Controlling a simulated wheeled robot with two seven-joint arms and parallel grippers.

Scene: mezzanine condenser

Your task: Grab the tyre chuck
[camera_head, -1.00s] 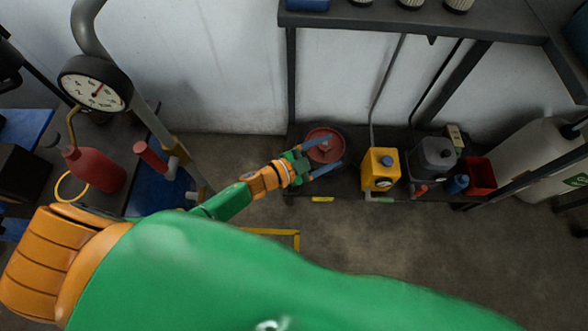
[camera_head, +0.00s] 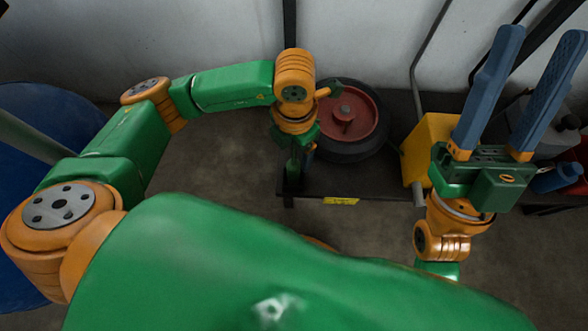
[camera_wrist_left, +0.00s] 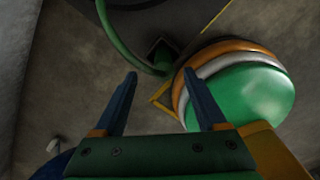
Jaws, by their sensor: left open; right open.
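I cannot make out a tyre chuck for certain in either view now. A black-tyred wheel with a red hub (camera_head: 362,128) lies on the low shelf in the head view. My left gripper (camera_head: 303,160) hangs down at the wheel's left side, largely hidden by its own wrist. My right gripper (camera_head: 545,35) is at the right of the head view, fingers spread and empty, in front of the shelf's right part.
A yellow container (camera_head: 425,140) stands right of the wheel, partly behind my right gripper. A blue bottle (camera_head: 556,178) is farther right. The dark low shelf (camera_head: 385,184) has a yellow label (camera_head: 341,201) on its front edge. A large blue round object (camera_head: 45,110) is at left. Floor between is clear.

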